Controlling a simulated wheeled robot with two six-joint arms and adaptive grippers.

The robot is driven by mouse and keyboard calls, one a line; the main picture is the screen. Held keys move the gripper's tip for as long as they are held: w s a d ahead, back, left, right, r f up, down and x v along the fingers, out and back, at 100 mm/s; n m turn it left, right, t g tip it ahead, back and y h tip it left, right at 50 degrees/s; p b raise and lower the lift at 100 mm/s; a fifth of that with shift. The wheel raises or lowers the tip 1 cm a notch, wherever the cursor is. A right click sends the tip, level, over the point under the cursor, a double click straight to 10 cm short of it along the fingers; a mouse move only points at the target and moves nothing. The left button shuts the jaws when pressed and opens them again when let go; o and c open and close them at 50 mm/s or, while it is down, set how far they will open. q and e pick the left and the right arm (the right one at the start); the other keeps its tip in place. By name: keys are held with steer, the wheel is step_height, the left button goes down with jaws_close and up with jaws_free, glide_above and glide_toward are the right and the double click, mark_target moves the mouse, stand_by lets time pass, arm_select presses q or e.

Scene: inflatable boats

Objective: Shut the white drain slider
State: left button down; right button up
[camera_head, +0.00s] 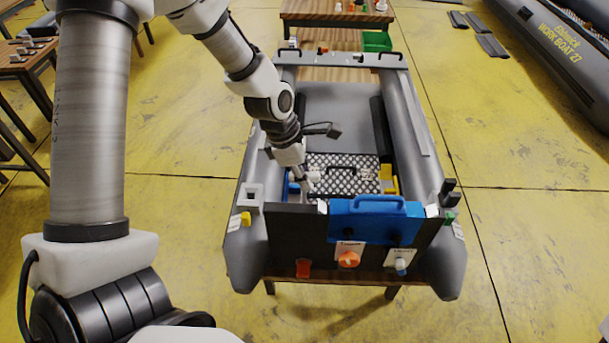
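The grey inflatable boat (247,262) stands on a wooden table with its black transom board (290,232) facing me. A white plate with a small pale slider or knob (400,262) sits low on the transom's right part; I take it for the drain slider, but whether it is open or shut is too small to tell. A similar plate with an orange knob (349,259) is left of it. My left gripper (305,183) is inside the boat behind the transom, at the left, apart from both plates. Its fingers are too small to read. My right gripper is out of view.
A blue case with a handle (377,222) hangs over the transom above the plates. A red-orange piece (303,268) is at the lower left. A chequered floor panel (345,165) lies inside.

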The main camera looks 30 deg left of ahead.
arm_select(q)
steer(key=shift+f+b, duration=1.2)
steer(key=shift+f, duration=1.25)
steer(key=c, duration=1)
jaws_free()
steer(key=shift+r, duration=0.1)
steer(key=shift+o, duration=0.2)
steer(key=shift+s, duration=0.1)
step_height(320, 180, up, 7)
steer(key=p, duration=0.9)
steer(key=shift+r, duration=0.15)
